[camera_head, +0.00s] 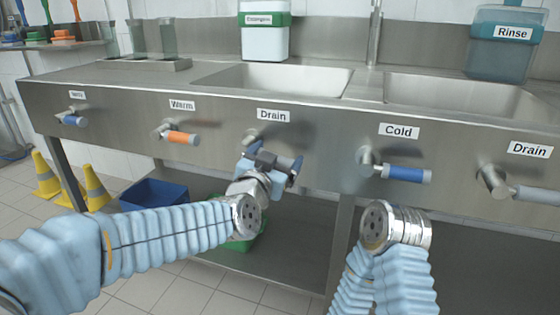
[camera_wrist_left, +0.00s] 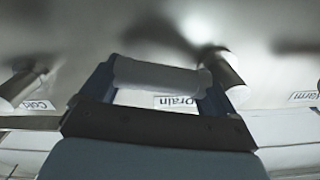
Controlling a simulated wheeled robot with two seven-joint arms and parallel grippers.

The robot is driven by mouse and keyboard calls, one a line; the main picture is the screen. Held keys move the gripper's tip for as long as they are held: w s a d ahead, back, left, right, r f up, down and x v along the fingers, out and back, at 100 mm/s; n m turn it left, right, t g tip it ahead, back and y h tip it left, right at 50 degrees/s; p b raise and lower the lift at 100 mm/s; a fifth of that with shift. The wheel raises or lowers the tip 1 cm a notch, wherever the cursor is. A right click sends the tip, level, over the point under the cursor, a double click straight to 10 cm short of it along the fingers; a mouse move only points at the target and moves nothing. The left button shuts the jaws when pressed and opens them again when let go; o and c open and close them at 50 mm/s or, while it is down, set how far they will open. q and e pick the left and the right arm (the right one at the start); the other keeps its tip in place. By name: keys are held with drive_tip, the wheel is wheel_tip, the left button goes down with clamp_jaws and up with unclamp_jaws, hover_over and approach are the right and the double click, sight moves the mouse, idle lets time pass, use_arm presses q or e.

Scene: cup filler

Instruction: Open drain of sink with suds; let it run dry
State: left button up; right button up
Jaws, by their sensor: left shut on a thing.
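The left sink basin (camera_head: 281,80) is set in the steel counter, and a second basin (camera_head: 475,97) lies to its right. I cannot make out suds or water in either. The left drain valve has a grey handle (camera_head: 290,164) below its "Drain" label (camera_head: 273,115). My left gripper (camera_head: 272,160) is shut on this handle. In the left wrist view, the handle (camera_wrist_left: 160,75) lies between the two dark blue fingers (camera_wrist_left: 155,90), with the label upside down behind. Part of my right arm shows at lower right, but its gripper does not.
Beside it are a blue cold handle (camera_head: 404,173), an orange warm handle (camera_head: 182,138) and another drain handle (camera_head: 536,194). A green-lidded container (camera_head: 265,38) and a rinse tank (camera_head: 505,55) stand behind. Yellow cones (camera_head: 96,192) and a blue bin (camera_head: 155,194) are below.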

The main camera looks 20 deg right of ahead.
use_arm(q)
drive_tip(key=shift+w+f+m, duration=0.1)
drive_tip(key=shift+f+m, duration=0.35)
drive_tip(key=shift+m, duration=0.05)
drive_tip(key=shift+a+f+m+b, duration=0.2)
drive_tip(key=shift+f+m+b, duration=0.35)
drive_tip(key=shift+m, duration=0.45)
drive_tip(key=w+a+f+m+b, duration=0.3)
drive_tip(key=a+f+m+b, duration=0.1)
drive_tip(key=m, duration=0.6)
drive_tip(key=shift+a+f+m+b, duration=0.15)
drive_tip(key=shift+f+m+b, duration=0.2)
drive_tip(key=shift+b, duration=0.45)
use_arm(e)
wheel_tip(320, 180, down, 7)
drive_tip(key=s, duration=0.1)
drive_tip(key=shift+a+r, duration=0.15)
drive_tip(key=shift+a, duration=0.1)
use_arm(q)
drive_tip(key=shift+r, duration=0.1)
drive_tip(key=o, duration=1.2)
